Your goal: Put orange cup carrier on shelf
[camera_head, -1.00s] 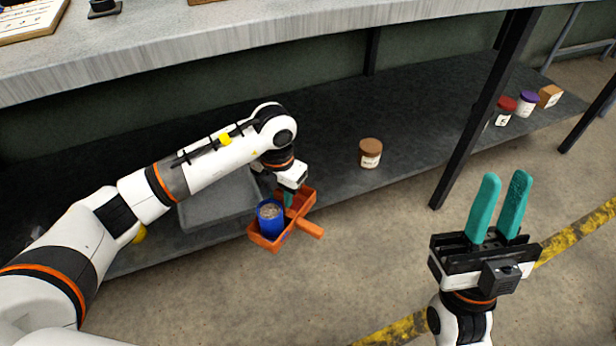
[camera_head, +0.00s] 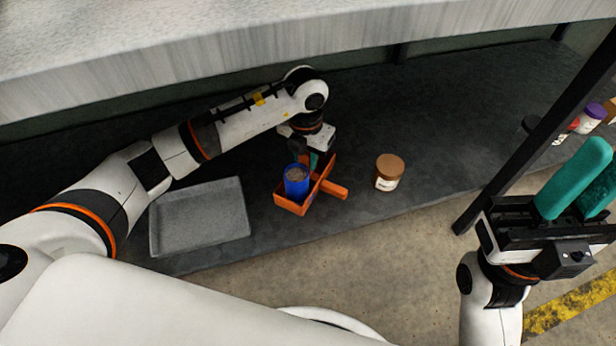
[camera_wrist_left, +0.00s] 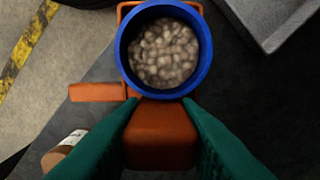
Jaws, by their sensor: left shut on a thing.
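The orange cup carrier (camera_head: 292,207) is over the dark lower shelf (camera_head: 428,165), near its front edge; I cannot tell whether it touches the shelf. A blue cup (camera_head: 297,182) filled with pale grain stands in it. My left gripper (camera_head: 314,160) is shut on the carrier from behind. In the left wrist view its green fingers (camera_wrist_left: 165,140) lie on both sides of the orange part (camera_wrist_left: 160,136), just below the blue cup (camera_wrist_left: 120,52). My right gripper (camera_head: 580,190) is raised at the right, its green fingers a little apart, holding nothing.
A grey tray (camera_head: 200,250) lies on the shelf left of the carrier. A brown-lidded jar (camera_head: 389,172) stands to its right. A dark post (camera_head: 540,125) and several jars are farther right. The grey tabletop (camera_head: 250,45) overhangs the shelf.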

